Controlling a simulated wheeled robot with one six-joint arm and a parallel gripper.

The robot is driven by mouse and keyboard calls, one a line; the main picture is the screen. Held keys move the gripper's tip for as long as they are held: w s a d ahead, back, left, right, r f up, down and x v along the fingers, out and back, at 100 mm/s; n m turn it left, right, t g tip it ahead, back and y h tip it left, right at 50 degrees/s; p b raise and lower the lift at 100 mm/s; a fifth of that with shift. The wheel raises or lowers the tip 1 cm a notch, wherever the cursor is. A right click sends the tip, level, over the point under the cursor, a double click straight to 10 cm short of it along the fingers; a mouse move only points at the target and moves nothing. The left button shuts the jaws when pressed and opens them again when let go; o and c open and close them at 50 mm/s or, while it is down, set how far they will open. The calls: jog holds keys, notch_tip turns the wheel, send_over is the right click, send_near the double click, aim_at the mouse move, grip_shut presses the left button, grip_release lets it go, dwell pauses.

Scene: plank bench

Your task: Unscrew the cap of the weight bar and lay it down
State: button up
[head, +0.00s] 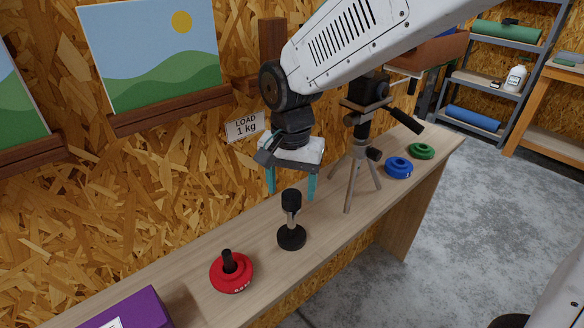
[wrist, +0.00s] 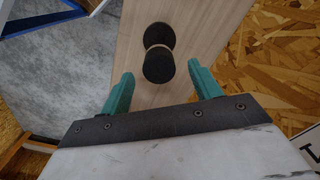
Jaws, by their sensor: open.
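The weight bar stands upright on the plank bench (head: 205,252), with a round black base (head: 291,238), a pale shaft (head: 291,216) and a black cap (head: 291,199) on top. In the wrist view the cap (wrist: 158,67) hides most of the shaft, and the base (wrist: 159,35) shows beyond it. My gripper (head: 291,195) points down over the bar, its two teal fingers apart. In the wrist view my gripper (wrist: 160,70) is open and empty, with the cap between the fingertips' lines and a gap on both sides. Whether the fingertips reach the cap's height is unclear.
A red disc (head: 222,280) with a dark post lies left of the bar, a purple box (head: 135,312) nearer. A tripod (head: 352,182) stands close on the right, with blue (head: 398,173) and green (head: 421,152) discs beyond. A sign (head: 243,126) reads LOAD 1 kg.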

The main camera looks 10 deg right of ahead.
jog(key=shift+f, duration=1.05)
jog(key=c, duration=1.1)
jog(key=shift+n, duration=1.4)
jog(key=shift+n, duration=1.5)
